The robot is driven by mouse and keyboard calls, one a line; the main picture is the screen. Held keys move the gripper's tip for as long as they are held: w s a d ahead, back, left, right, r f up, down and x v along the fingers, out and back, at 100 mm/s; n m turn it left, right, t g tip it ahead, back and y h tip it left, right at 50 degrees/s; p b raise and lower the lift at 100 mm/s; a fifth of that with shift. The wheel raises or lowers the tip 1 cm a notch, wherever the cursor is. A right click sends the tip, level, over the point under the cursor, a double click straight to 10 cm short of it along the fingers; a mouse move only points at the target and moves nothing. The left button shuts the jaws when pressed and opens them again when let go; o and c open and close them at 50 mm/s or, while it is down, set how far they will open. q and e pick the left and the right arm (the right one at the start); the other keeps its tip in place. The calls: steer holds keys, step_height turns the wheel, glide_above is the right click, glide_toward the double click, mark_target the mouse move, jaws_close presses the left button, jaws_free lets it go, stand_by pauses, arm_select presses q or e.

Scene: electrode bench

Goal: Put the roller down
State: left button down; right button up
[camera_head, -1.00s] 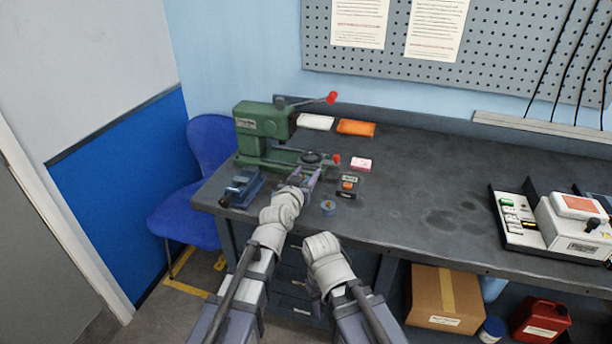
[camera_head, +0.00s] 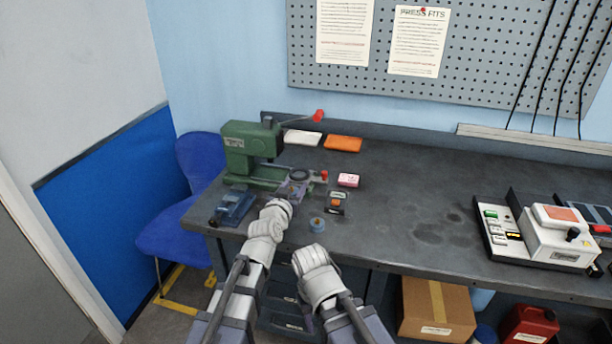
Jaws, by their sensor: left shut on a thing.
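My left gripper (camera_head: 290,189) reaches over the bench from the front, just before the base of the green press. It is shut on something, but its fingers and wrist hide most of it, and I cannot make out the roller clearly. A dark round part (camera_head: 299,174) shows just beyond the fingertips; I cannot tell whether it touches them.
The green press (camera_head: 248,145) with its red-tipped lever stands behind my left gripper. A blue vise-like tool (camera_head: 232,207) is to the left. The bench middle (camera_head: 420,215) is clear.

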arm_select(q)
step_height(320, 180, up, 7)
steer(key=p, duration=0.7)
step_height(320, 180, down, 7)
steer(key=b, duration=0.7)
step_height(320, 180, down, 10)
steer(key=b, duration=0.9)
steer(key=shift+r+b, duration=0.15)
steer(key=shift+b, duration=0.15)
steer(key=c, duration=0.8)
jaws_free()
steer(key=shift+f+b, duration=0.25)
steer(key=shift+b, duration=0.05)
steer(key=o, duration=0.5)
steer(key=shift+r, duration=0.1)
